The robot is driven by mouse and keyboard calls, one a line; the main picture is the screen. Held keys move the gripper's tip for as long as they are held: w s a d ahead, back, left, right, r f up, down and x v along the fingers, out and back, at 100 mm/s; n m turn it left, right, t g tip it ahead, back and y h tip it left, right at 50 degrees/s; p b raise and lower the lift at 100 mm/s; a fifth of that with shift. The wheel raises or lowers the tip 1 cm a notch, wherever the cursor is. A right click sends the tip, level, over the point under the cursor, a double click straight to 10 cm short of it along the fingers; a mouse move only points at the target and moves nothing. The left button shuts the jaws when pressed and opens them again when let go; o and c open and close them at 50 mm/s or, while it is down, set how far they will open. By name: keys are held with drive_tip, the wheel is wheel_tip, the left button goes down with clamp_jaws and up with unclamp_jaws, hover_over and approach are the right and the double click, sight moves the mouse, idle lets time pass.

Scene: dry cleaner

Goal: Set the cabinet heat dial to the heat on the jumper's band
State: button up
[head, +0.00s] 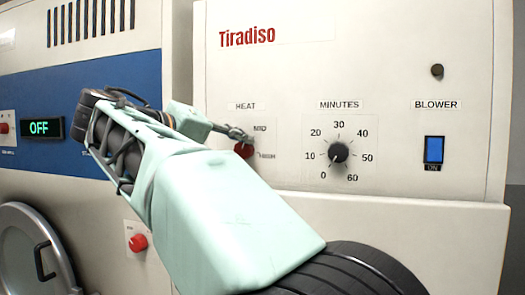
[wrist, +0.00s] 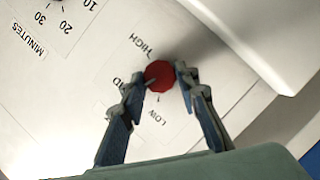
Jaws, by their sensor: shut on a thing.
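The red heat dial (head: 244,151) sits on the white cabinet panel under the HEAT label, with MID and HIGH readable beside it. In the wrist view, the dial (wrist: 159,77) lies between the fingertips of my gripper (wrist: 161,76), which is shut on it. The panel appears turned there, with HIGH above the dial, a partly hidden MID to its left and LOW below it. Which word the dial points at is not clear. In the head view, my gripper (head: 238,135) reaches the dial from the left and hides the low side. No jumper or band shows.
A minutes dial (head: 338,152) and a blue blower switch (head: 433,149) are to the right on the same panel. At left are an OFF display (head: 40,128), a red knob (head: 138,243) and a round door (head: 30,255). A ledge runs below the panel.

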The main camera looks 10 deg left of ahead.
drive_tip(key=shift+m+y, duration=0.5)
drive_tip(key=shift+m, duration=0.4)
drive_tip(key=shift+g+b, duration=0.3)
drive_tip(key=o, duration=1.1)
drive_tip(key=shift+o, duration=0.2)
drive_tip(key=shift+r, duration=0.1)
drive_tip(key=v, duration=1.2)
drive_tip(key=shift+d, duration=0.15)
